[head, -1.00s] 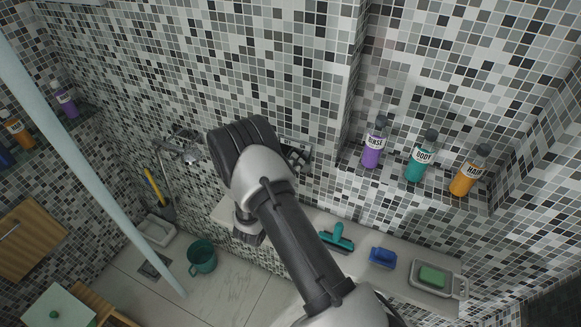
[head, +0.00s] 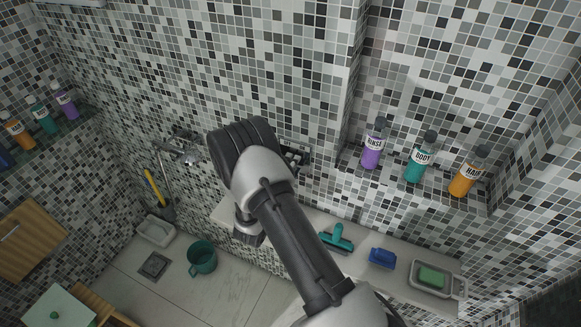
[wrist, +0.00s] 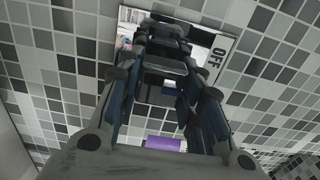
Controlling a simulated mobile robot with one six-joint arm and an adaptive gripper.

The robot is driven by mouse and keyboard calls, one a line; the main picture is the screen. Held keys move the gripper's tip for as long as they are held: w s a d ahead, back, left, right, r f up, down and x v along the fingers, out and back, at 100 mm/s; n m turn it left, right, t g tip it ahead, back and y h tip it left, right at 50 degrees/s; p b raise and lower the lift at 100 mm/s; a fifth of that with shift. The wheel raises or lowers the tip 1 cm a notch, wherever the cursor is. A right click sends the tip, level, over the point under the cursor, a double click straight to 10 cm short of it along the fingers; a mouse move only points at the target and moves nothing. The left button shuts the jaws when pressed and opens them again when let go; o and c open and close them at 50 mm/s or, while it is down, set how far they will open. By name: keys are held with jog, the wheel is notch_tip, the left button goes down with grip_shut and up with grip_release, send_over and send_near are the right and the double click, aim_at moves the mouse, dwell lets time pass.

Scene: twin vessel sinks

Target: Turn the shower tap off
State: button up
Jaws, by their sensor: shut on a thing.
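The shower tap's shiny wall plate (wrist: 221,44) shows in the wrist view, with the word OFF at its right edge. My gripper (wrist: 165,65) reaches up to the plate and is shut on the dark tap handle, which is mostly hidden between the fingers. In the head view a small part of the tap (head: 296,157) shows on the tiled wall just right of my wrist. My own arm hides the fingers there. No water stream shows in the head view now.
A ledge below holds a teal squeegee (head: 337,238), a blue brush (head: 382,257) and a soap dish (head: 457,288). Bottles, including a purple one (head: 373,146), stand in the niche at right. A chrome wall faucet (head: 183,150) is at left; a teal mug (head: 202,257) stands on the floor.

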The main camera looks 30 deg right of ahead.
dwell(0.4)
jog(key=o, duration=1.1)
jog(key=v, duration=1.2)
